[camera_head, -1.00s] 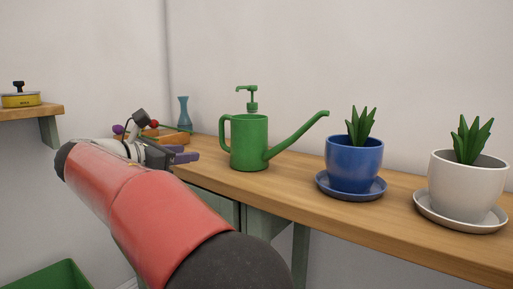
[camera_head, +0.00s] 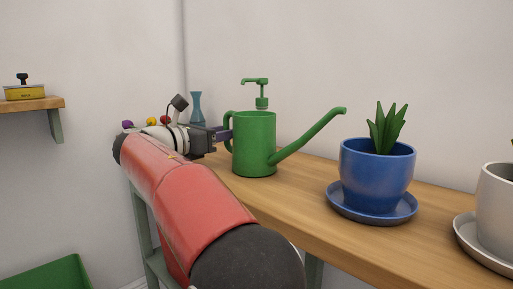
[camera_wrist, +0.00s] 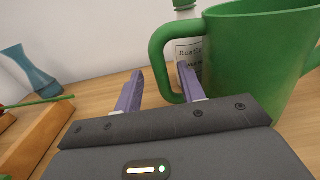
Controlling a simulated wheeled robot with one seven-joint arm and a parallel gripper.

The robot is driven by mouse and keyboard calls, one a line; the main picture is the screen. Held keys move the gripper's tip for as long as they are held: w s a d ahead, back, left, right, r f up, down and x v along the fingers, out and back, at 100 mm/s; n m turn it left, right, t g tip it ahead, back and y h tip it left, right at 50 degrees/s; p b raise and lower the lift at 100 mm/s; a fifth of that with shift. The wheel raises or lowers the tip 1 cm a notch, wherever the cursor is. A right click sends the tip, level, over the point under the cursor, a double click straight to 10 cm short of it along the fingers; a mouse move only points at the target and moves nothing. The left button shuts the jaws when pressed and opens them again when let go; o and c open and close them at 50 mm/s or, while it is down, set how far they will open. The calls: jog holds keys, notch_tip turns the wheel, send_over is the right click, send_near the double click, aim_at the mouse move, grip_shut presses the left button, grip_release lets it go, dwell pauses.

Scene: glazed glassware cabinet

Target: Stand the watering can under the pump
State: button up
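The green watering can (camera_head: 254,145) stands upright on the wooden bench, its spout to the right and its handle to the left. My gripper (camera_head: 222,134) is at the handle side. In the wrist view my gripper (camera_wrist: 160,70) is open, with its purple fingers apart on either side of the can's handle (camera_wrist: 158,60); I cannot tell if either touches it. The pump (camera_head: 257,90) has a green top that shows above the can. In the wrist view its white labelled bottle (camera_wrist: 188,50) stands behind the handle, partly hidden by the can (camera_wrist: 250,60).
A blue pot (camera_head: 375,172) with a plant stands on a saucer right of the can, and a white pot (camera_head: 497,205) is at the right edge. A blue vase (camera_head: 196,107) and a wooden tray (camera_wrist: 40,140) are to the left. Bare bench (camera_head: 300,185) lies in front of the can.

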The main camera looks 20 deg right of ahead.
jog(key=x, duration=0.3)
jog(key=shift+d+f, duration=0.1)
jog(key=shift+d, duration=0.1)
jog(key=shift+c, duration=0.3)
grip_shut()
dwell(1.0)
